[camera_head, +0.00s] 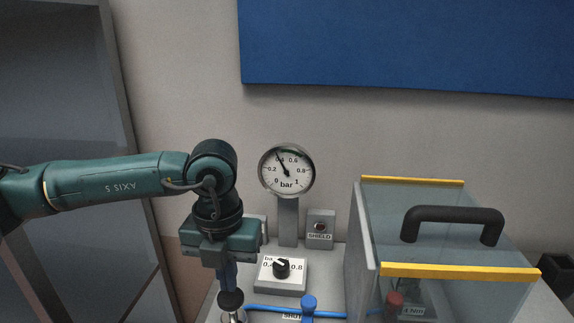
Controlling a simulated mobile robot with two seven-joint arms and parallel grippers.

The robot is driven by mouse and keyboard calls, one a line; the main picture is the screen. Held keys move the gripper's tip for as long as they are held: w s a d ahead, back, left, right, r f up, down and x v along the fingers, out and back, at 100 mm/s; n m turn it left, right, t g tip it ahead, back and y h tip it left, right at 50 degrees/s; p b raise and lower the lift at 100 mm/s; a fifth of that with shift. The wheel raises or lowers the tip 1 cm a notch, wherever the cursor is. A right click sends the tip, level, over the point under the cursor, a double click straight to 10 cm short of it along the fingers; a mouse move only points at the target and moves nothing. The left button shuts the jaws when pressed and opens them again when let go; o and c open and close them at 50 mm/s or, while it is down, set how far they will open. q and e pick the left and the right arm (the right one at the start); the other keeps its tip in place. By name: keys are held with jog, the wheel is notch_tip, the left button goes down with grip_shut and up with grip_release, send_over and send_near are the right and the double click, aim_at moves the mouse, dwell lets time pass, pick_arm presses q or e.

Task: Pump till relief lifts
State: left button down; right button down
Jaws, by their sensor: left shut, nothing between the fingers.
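My left gripper (228,275) is shut with nothing between its fingers. It points down, right above a black round knob (231,299) on a metal pump body (233,316); I cannot tell whether the fingertips touch the knob. A round gauge (287,172) marked in bar stands on a grey post, its needle near 0.4. A black selector knob (282,267) sits on a grey box with a scale up to 0.8. A blue valve handle (308,305) stands on a blue pipe by a partly hidden label. A red-capped part (394,302) shows through the clear shield. My right gripper is out of view.
The clear shield (440,235) with yellow edges and a black handle (453,215) fills the bench's right side. A box labelled SHIELD (320,228) has a dark reddish lamp. A blue panel (410,40) hangs on the wall. A dark cabinet (60,100) stands left.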

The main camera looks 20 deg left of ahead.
aim_at(230, 295)
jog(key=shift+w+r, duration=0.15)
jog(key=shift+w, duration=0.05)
